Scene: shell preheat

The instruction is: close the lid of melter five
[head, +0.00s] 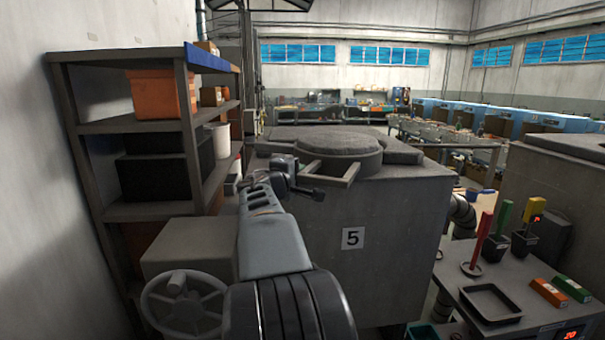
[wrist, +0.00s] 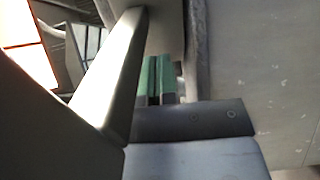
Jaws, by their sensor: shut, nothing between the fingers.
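Melter five is a large grey box with a "5" plate (head: 352,238) on its front, in the middle of the head view. Its round, rough grey lid (head: 340,145) lies flat on top, with no gap visible from here. A pale angular handle (head: 338,180) sticks out from the lid's front edge. My gripper (head: 316,194) is at the left end of this handle, close to the melter's top front edge; I cannot tell whether it touches. In the wrist view its green finger pads (wrist: 155,80) are together and hold nothing. A pale bar (wrist: 112,75) passes close by them.
A shelf rack (head: 130,128) with bins stands close on the left, above a grey handwheel (head: 184,304). At the right, a bench holds a black tray (head: 490,303) and coloured tools. Another grey unit (head: 555,190) stands behind it.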

